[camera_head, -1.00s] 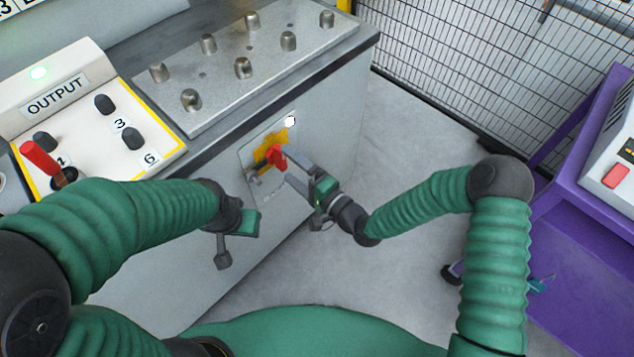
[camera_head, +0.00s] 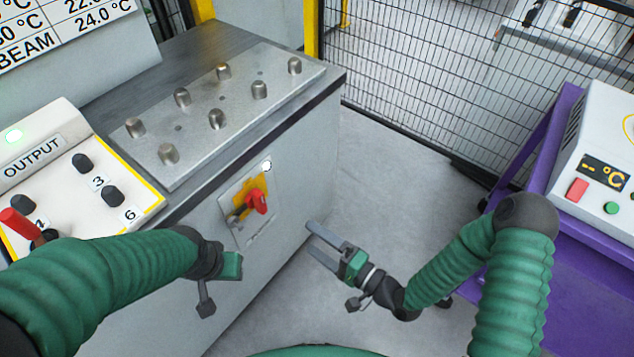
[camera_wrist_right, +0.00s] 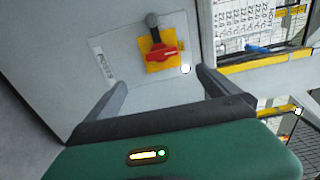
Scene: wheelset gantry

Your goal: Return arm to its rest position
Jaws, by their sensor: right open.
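My right gripper (camera_head: 325,241) is open and empty, apart from the cabinet and to the right of a red rotary switch (camera_head: 257,201) on a yellow plate. In the right wrist view, the red switch (camera_wrist_right: 161,54) shows beyond and between my open fingers (camera_wrist_right: 165,92). My right arm (camera_head: 455,268) is bent over the floor. My left gripper (camera_head: 216,285) hangs in front of the cabinet below the switch; its fingers are too small and foreshortened to tell their opening.
A steel plate with several metal knobs (camera_head: 216,118) tops the grey cabinet. The OUTPUT panel (camera_head: 75,190) with a red lever is at left. A purple cart (camera_head: 597,257) carrying a white temperature unit (camera_head: 598,150) is at right. Mesh fence (camera_head: 420,85) stands behind clear floor.

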